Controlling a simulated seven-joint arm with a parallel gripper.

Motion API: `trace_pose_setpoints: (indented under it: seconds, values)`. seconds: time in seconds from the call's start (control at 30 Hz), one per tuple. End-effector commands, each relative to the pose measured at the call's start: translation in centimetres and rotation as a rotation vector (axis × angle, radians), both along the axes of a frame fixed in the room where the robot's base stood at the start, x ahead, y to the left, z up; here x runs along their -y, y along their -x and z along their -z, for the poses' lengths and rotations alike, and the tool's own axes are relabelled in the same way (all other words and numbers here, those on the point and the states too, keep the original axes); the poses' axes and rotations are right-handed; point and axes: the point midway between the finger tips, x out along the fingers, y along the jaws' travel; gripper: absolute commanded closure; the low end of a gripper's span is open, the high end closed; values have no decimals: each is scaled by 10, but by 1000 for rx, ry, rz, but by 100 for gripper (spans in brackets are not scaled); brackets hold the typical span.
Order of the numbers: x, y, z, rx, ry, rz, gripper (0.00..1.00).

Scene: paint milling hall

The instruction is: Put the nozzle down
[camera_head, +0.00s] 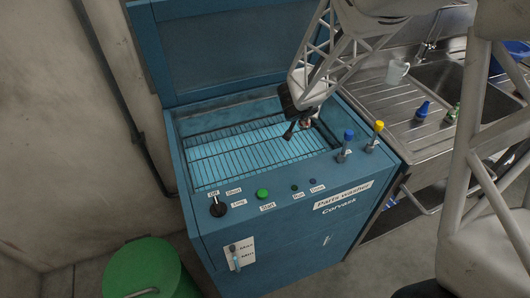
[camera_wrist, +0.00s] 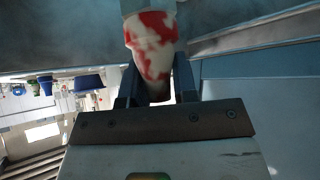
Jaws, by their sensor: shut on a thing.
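A white nozzle with red paint stains (camera_wrist: 150,45) is between the fingers of my gripper (camera_wrist: 156,88) in the wrist view. Its upper end runs out of the top of that picture. In the head view my gripper (camera_head: 297,128) is over the right part of the parts washer's open basin, above the wire rack (camera_head: 235,160). Only a small bit of the nozzle shows there beside the fingers. I cannot tell whether it touches the rack.
The blue parts washer (camera_head: 285,255) has its lid (camera_head: 225,45) raised. A blue-topped lever (camera_head: 345,145) and a yellow-topped lever (camera_head: 375,136) stand on its right rim. A steel sink (camera_head: 465,85) with a mug (camera_head: 397,72) and bottles (camera_head: 422,111) is at right. The rack's left part is clear.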

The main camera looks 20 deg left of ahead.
Motion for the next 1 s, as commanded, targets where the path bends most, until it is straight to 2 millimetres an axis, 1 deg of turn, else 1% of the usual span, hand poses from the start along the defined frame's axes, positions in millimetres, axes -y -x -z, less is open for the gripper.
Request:
trace_pose_setpoints:
  seconds: [0.03, 0.1, 0.3, 0.77, 0.87, 1.0]
  values:
    - [-8, 5, 3, -1, 1, -7, 97]
    - [-17, 10, 6, -1, 1, -12, 97]
    - [-30, 19, 12, 0, 1, -18, 97]
    - [-31, 20, 14, 0, 1, -19, 97]
    - [-31, 20, 19, 0, 1, -20, 97]
    - [-31, 20, 36, -2, 3, -20, 97]
